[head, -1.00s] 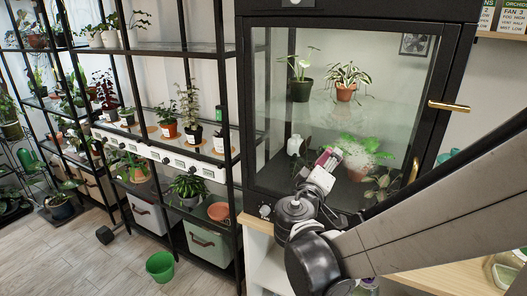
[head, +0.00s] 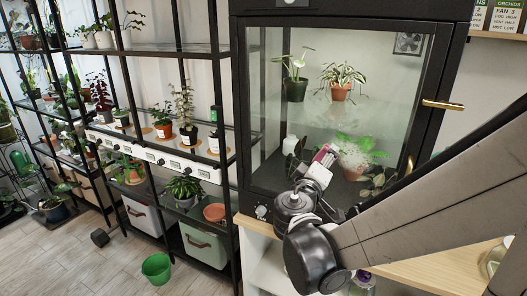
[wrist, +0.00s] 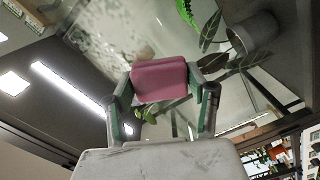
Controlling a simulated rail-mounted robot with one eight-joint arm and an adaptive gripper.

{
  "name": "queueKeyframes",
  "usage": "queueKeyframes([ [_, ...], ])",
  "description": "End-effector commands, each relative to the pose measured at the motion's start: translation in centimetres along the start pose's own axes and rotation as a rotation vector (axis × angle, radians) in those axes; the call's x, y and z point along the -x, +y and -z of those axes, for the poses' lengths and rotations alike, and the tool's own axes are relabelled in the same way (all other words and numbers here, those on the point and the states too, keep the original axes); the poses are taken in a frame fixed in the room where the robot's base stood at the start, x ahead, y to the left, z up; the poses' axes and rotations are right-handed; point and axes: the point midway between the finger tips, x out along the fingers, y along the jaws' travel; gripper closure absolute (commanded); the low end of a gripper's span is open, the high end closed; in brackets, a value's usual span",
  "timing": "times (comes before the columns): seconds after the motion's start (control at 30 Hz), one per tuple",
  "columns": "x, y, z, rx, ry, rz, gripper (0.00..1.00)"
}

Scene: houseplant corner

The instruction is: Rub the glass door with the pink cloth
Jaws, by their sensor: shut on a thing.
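The pink cloth (head: 323,156) is a small folded pad. My gripper (head: 320,165) is shut on it, in front of the lower middle of the glass door (head: 390,85). In the wrist view the cloth (wrist: 160,82) sits between the two fingers of my gripper (wrist: 163,95), facing the glass. I cannot tell whether it touches the glass. A whitish, speckled haze (head: 358,152) shows on the door just right of the cloth. It also shows as a pale patch in the wrist view (wrist: 108,38), at upper left. The door looks closed in its black frame.
A brass handle (head: 443,105) sticks out at the door's right side. Potted plants, including one in a dark pot (head: 296,88), stand behind the glass. A black plant shelf (head: 232,120) stands close on the left. A green bucket (head: 157,268) is on the floor.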

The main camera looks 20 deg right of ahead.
Motion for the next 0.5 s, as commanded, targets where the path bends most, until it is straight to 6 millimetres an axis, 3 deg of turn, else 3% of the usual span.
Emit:
queueKeyframes([
  [0.27,-0.1,0.2,-0.3,0.000,0.000,0.000,0.74],
  [0.5,0.0,1.1,-1.9,0.000,-0.001,-0.001,0.74],
])
